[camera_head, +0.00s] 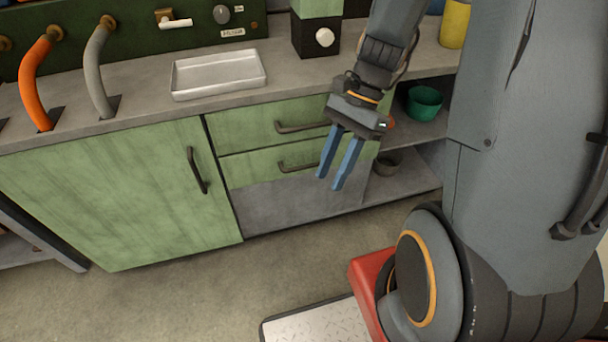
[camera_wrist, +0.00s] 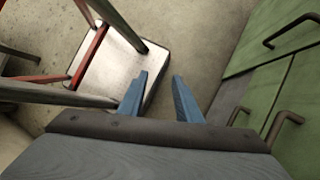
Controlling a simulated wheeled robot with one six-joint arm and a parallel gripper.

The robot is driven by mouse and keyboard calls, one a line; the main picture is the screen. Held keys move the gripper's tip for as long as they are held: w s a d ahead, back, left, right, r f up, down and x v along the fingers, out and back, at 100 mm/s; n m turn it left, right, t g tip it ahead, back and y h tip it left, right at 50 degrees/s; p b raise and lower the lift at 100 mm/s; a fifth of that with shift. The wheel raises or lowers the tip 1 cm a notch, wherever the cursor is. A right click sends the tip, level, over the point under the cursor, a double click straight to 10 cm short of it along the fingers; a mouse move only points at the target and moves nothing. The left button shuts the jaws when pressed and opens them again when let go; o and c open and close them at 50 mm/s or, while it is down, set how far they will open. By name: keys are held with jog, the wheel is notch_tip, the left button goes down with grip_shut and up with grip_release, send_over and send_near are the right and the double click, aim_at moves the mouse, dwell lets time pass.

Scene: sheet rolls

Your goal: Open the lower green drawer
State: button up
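The lower green drawer (camera_head: 250,168) is shut, flush under the upper green drawer (camera_head: 250,126). Its dark bar handle (camera_head: 298,167) shows left of my gripper in the head view. My gripper (camera_head: 337,184) hangs in front of the drawers' right end, with its two blue fingers apart and nothing between them. In the wrist view my gripper (camera_wrist: 160,80) points down toward the floor. The green drawer fronts are to its right there, with one handle (camera_wrist: 284,122) near the fingers and another handle (camera_wrist: 290,32) farther up.
A green cabinet door (camera_head: 110,190) stands left of the drawers. A metal-topped step (camera_wrist: 105,60) stands on the floor.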

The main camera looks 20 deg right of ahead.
jog(key=w+f+m+y+b, duration=0.4)
jog(key=f+m, duration=0.3)
jog(key=m+t+y+b, duration=0.7)
jog(key=m+t+b, duration=0.4)
jog(key=m, duration=1)
send_near(307, 167)
jog(key=w+a+g, duration=0.1)
jog(key=w+a, duration=0.1)
jog(key=b+x, duration=0.2)
jog(key=x, duration=0.5)
jog(key=shift+w+a+f, duration=0.15)
jog(key=shift+f, duration=0.05)
grip_shut()
